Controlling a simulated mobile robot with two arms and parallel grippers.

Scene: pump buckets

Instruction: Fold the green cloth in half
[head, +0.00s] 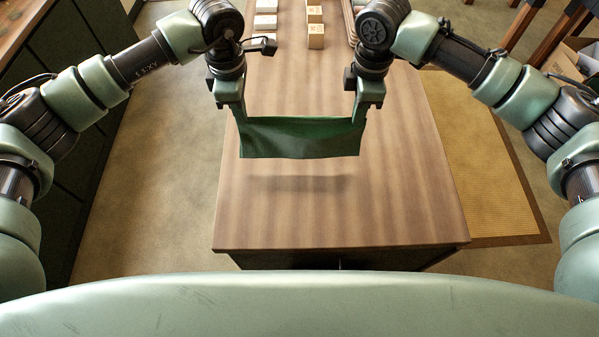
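The green cloth (300,137) hangs in the air above the wooden table (330,215), stretched between my two grippers. Its top edge sags slightly in the middle, and its shadow falls on the table below and nearer me. My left gripper (238,112) is shut on the cloth's upper left corner. My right gripper (360,112) is shut on the upper right corner. The fingertips are small in the picture and partly overlap the cloth. What lies behind the cloth is hidden.
White boxes (265,22) and tan wooden blocks (316,36) stand at the table's far end. The near part of the table is clear. A yellow mat (480,160) lies on the floor at right. Dark cabinets (75,150) stand at left. A cardboard box (570,60) is at far right.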

